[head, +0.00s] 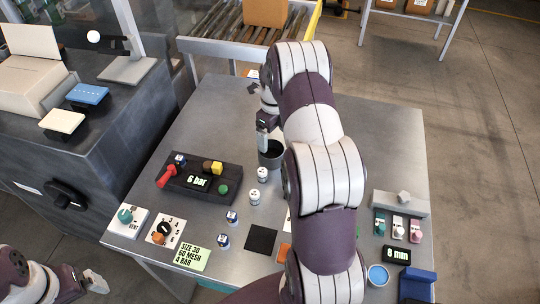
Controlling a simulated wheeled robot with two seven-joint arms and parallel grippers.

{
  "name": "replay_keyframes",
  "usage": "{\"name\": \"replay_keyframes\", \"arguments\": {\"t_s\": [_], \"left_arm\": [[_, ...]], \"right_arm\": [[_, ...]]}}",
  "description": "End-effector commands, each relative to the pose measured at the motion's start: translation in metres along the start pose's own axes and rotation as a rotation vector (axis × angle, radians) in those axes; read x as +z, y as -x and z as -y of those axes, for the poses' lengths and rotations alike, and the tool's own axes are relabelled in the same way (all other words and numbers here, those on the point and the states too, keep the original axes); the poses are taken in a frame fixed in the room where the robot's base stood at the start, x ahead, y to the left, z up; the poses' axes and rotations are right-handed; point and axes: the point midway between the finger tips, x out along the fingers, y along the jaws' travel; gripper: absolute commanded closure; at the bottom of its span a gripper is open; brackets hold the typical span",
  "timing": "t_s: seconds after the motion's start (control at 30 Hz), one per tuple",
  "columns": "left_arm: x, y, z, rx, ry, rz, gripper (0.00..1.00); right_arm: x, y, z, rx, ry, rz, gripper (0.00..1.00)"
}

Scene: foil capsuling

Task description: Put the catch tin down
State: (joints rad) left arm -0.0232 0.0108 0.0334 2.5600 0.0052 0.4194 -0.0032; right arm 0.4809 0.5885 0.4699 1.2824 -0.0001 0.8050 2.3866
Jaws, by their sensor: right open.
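A dark grey, open-topped tin (270,158), which looks like the catch tin, stands upright on the grey metal table near its middle. My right gripper (264,138) is open and points down at the tin's upper left rim. Whether a finger touches the rim or reaches inside cannot be told. My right arm hides the table to the right of the tin. My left gripper (96,282) is at the lower left, off the table and away from the tin; its jaw opening is unclear.
Small white jars (262,174) stand just in front of the tin. A black control box (198,180) reading 6 bar lies left. A black square (261,240), a green note (191,257) and a blue-topped tub (378,275) are nearer. The table's back left is clear.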

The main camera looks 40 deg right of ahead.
Motion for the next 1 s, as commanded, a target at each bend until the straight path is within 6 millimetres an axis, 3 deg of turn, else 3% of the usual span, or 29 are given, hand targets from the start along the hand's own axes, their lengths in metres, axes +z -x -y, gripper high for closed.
{"name": "replay_keyframes", "arguments": {"t_s": [0.5,0.77,0.8,0.9,1.0], "left_arm": [[-0.004,0.034,0.000,0.000,0.000,0.000,0.00],[-0.004,0.034,0.000,0.000,0.000,0.000,0.00],[-0.004,0.034,0.000,0.000,0.000,0.000,0.00],[-0.004,0.034,0.000,0.000,0.000,0.000,0.00],[-0.004,0.034,0.000,0.000,0.000,0.000,0.00]], "right_arm": [[0.005,-0.084,-0.004,-0.001,0.007,0.001,0.05],[0.006,-0.094,-0.004,-0.003,0.007,0.004,0.05],[0.006,-0.094,-0.004,-0.003,0.007,0.003,0.08],[0.006,-0.094,-0.004,-0.003,0.007,0.003,0.41],[0.006,-0.093,-0.004,-0.003,0.007,0.004,0.45]]}}
